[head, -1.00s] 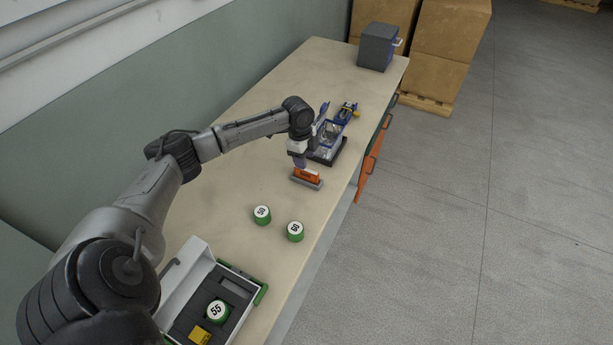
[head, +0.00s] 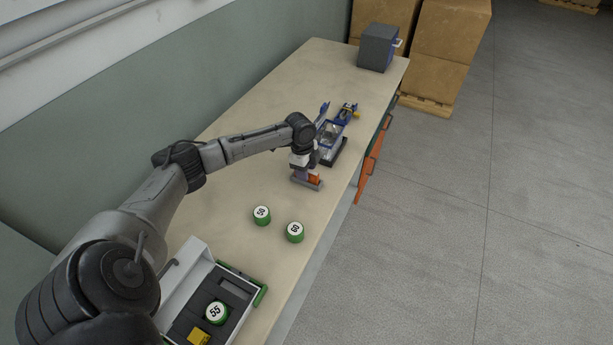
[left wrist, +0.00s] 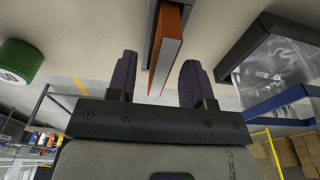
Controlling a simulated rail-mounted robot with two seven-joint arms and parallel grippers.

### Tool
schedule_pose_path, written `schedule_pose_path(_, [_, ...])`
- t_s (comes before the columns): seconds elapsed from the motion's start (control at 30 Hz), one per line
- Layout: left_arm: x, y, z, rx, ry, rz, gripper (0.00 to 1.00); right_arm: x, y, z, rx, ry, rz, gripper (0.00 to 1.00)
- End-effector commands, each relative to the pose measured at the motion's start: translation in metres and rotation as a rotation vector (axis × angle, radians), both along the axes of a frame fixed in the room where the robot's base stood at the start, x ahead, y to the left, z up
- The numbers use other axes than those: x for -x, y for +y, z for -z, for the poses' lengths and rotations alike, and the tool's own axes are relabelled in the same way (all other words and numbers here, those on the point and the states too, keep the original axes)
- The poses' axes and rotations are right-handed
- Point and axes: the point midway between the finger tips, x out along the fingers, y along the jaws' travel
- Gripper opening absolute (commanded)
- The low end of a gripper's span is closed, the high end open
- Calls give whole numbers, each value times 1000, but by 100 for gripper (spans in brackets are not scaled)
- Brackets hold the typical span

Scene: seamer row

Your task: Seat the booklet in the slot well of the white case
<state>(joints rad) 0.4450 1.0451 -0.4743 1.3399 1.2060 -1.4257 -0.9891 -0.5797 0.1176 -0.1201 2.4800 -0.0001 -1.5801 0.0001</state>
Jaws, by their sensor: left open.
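The orange booklet (head: 315,178) stands on edge in a grey holder (head: 303,182) on the bench. My left gripper (head: 301,170) is at the booklet with its fingers pointing down, hiding part of it. In the left wrist view the booklet (left wrist: 166,52) shows between the two open fingers (left wrist: 157,80), with a gap on each side. The open white case (head: 184,268) is at the near end of the bench. Its dark insert holds a green tin marked 55 (head: 216,313) and a yellow block (head: 199,338); a rectangular recess (head: 236,287) looks empty. My right gripper is not in view.
Two green tins (head: 262,215) (head: 295,232) stand between the holder and the case. Just behind the holder are a dark tray with clear contents (head: 330,150) and blue items (head: 346,112). A grey box (head: 378,46) stands at the far end. The bench's left side is clear.

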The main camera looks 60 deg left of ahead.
Motion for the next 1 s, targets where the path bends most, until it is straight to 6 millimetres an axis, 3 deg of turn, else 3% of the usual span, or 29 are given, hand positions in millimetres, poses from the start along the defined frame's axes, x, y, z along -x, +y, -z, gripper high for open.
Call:
schedule_pose_path(0.7, [0, 0, 4, 1, 1, 0, 47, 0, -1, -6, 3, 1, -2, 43])
schedule_pose_path(1.0, [0, 0, 4, 0, 0, 0, 18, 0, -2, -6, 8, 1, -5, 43])
